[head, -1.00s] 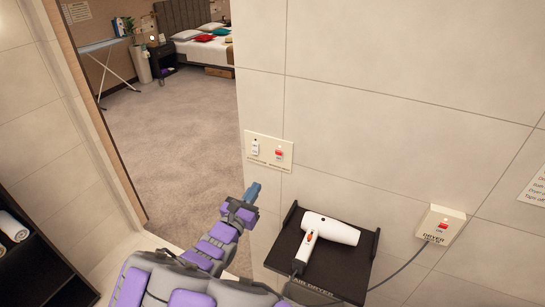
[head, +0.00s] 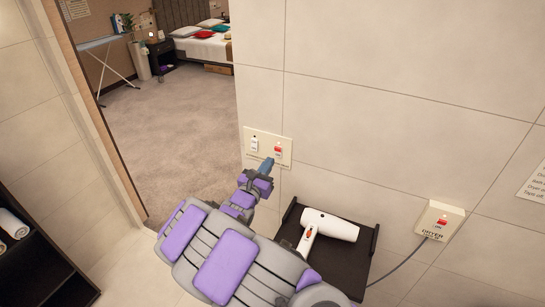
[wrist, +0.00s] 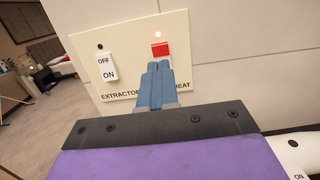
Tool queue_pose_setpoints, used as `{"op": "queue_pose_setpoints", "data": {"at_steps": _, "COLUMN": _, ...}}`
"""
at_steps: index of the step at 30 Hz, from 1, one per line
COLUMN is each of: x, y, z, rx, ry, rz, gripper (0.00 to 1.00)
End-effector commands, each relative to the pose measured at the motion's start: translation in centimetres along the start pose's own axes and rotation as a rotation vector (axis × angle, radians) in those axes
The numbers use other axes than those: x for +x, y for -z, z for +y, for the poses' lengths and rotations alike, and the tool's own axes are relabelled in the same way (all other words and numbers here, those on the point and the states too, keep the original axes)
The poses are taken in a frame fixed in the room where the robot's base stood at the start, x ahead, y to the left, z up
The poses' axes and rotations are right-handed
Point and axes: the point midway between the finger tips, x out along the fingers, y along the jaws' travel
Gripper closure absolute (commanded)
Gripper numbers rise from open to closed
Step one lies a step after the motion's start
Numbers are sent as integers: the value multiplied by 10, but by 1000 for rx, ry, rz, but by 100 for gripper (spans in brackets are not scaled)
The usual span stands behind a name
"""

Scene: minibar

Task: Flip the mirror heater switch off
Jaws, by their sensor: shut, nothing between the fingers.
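A cream wall plate (head: 253,133) carries two switches and also fills the upper middle of the wrist view (wrist: 119,88). Its left switch (wrist: 107,67) is white, marked OFF and ON, above the word EXTRACTOR. Its right switch (wrist: 160,49) is red at the top, above a partly hidden label ending in "EAT"; it also shows in the head view (head: 278,150). A small light above it is lit. My gripper (head: 268,163) is shut and empty. Its blue fingertips (wrist: 159,66) are just below the red part and hide the switch's lower part. I cannot tell whether they touch it.
A white hair dryer (head: 330,224) lies on a dark wall shelf (head: 355,262) right of my arm. A dryer switch box (head: 440,221) with a cord is further right. A doorway at left opens onto a carpeted bedroom (head: 190,140).

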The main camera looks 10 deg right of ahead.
Motion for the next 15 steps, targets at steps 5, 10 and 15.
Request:
{"op": "queue_pose_setpoints", "data": {"at_steps": 5, "x": 27, "y": 0, "z": 0, "rx": 2, "ry": 3, "rz": 0, "gripper": 100}}
{"op": "queue_pose_setpoints", "data": {"at_steps": 10, "x": 39, "y": 0, "z": 1, "rx": 2, "ry": 1, "rz": -1, "gripper": 100}}
{"op": "queue_pose_setpoints", "data": {"at_steps": 15, "x": 42, "y": -1, "z": 1, "rx": 0, "ry": 0, "rz": -2, "gripper": 100}}
